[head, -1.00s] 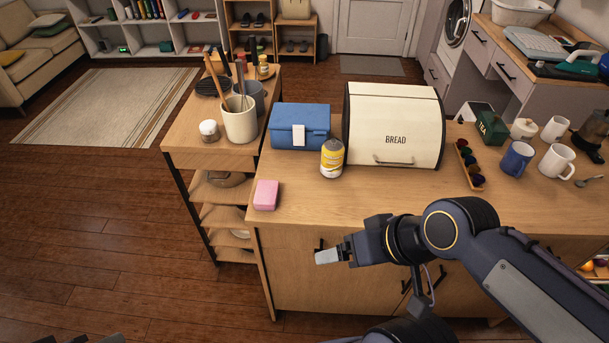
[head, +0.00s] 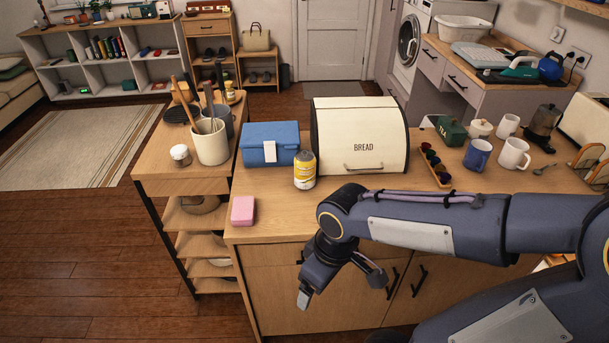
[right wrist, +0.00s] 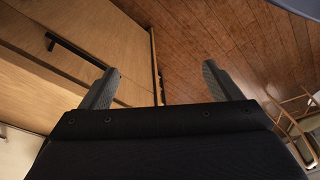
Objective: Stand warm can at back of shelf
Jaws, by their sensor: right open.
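A yellow can with a grey top (head: 305,170) stands upright on the wooden counter, in front of the gap between the blue box and the bread bin. The open wooden shelf unit (head: 207,248) stands left of the counter, with several shelves holding dishes. My right gripper (head: 304,297) hangs in front of the counter's cabinet front, below the counter top and apart from the can. In the right wrist view my right gripper (right wrist: 158,84) is open with nothing between its fingers; cabinet doors and floor show beyond. My left gripper is not in view.
A pink sponge (head: 243,210) lies at the counter's front left corner. A blue box (head: 270,145) and a bread bin (head: 360,140) stand behind the can. A utensil crock (head: 212,146) stands on the shelf unit's top.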

